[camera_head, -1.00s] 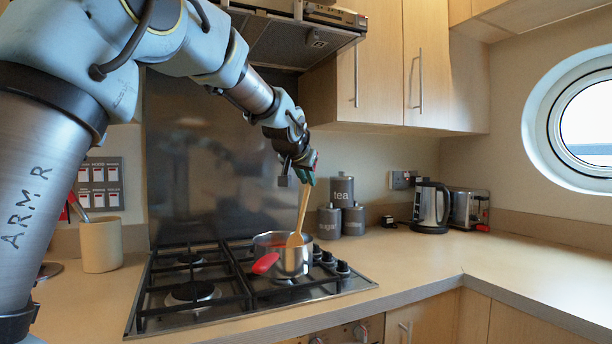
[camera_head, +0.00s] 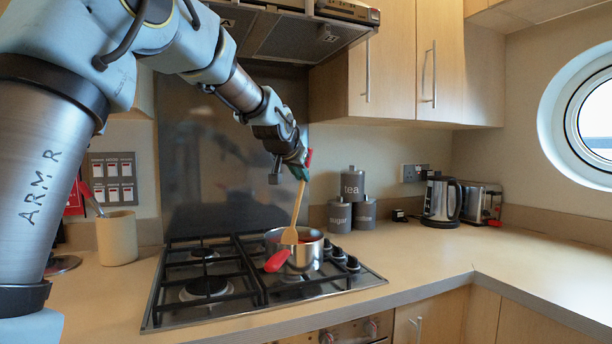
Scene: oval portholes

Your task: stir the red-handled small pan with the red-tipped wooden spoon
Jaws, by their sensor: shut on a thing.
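The small steel pan (camera_head: 308,256) with a red handle (camera_head: 277,261) stands on the front right part of the gas hob. Its handle points toward the front left. The wooden spoon (camera_head: 297,207) leans in the pan, its broad head (camera_head: 289,236) low at the pan's left rim. I cannot tell whether the head is inside or just in front of the rim. My gripper (camera_head: 303,168) is above the pan, shut on the upper end of the spoon. Something reddish shows inside the pan.
The gas hob (camera_head: 224,316) has black grates. A cream utensil pot (camera_head: 117,238) stands at left. Grey canisters (camera_head: 352,186), a kettle (camera_head: 441,201) and a toaster (camera_head: 480,204) stand along the back right. The extractor hood (camera_head: 291,37) hangs above. The right worktop (camera_head: 545,260) is clear.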

